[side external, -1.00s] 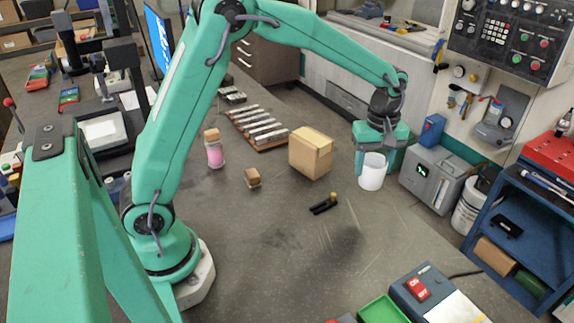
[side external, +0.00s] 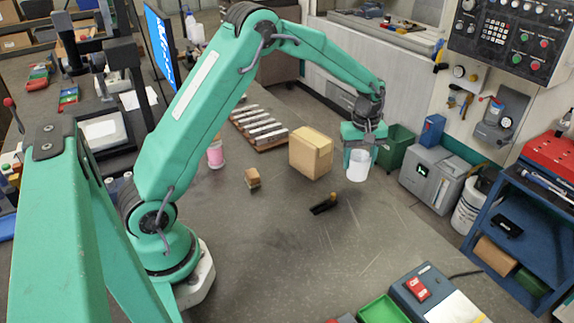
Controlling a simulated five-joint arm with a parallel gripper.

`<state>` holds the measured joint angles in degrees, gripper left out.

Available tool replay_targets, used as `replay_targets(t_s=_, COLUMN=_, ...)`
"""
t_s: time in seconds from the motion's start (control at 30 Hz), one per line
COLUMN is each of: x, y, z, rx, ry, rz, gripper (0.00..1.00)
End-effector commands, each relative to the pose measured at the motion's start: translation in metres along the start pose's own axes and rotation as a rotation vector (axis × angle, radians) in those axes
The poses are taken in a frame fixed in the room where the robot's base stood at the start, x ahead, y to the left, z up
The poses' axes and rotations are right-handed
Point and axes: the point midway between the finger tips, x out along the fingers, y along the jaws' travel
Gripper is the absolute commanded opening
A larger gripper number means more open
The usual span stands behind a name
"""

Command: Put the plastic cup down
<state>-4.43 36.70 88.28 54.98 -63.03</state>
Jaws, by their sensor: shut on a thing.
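The white plastic cup (side external: 358,167) is upright between the fingers of my gripper (side external: 360,158) in the side view. My gripper points down and is shut on the cup. The cup shows to the right of the cardboard box (side external: 312,154). I cannot tell whether the cup's base touches the table (side external: 290,245).
A green bin (side external: 402,143) stands behind my gripper, left of a grey machine (side external: 432,178). A small brown block (side external: 253,178), a black object with a yellow end (side external: 324,204) and a pink bottle (side external: 216,156) are on the table. The front middle is clear.

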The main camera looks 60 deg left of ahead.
Motion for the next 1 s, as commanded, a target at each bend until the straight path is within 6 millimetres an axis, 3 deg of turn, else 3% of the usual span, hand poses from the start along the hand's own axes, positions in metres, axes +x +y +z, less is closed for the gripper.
replay_targets(t_s=0.4, x=0.038, y=-0.001, z=0.001, rx=0.0, ry=-0.001, rz=-0.002, gripper=0.31)
replay_targets(t_s=0.87, x=0.043, y=0.0, z=0.001, rx=0.0, ry=-0.001, rz=-0.001, gripper=0.31)
replay_targets(t_s=0.9, x=0.043, y=0.0, z=0.001, rx=0.0, ry=-0.001, rz=-0.002, gripper=0.54)
replay_targets(t_s=1.0, x=0.043, y=0.0, z=0.001, rx=0.0, ry=-0.001, rz=-0.001, gripper=0.74)
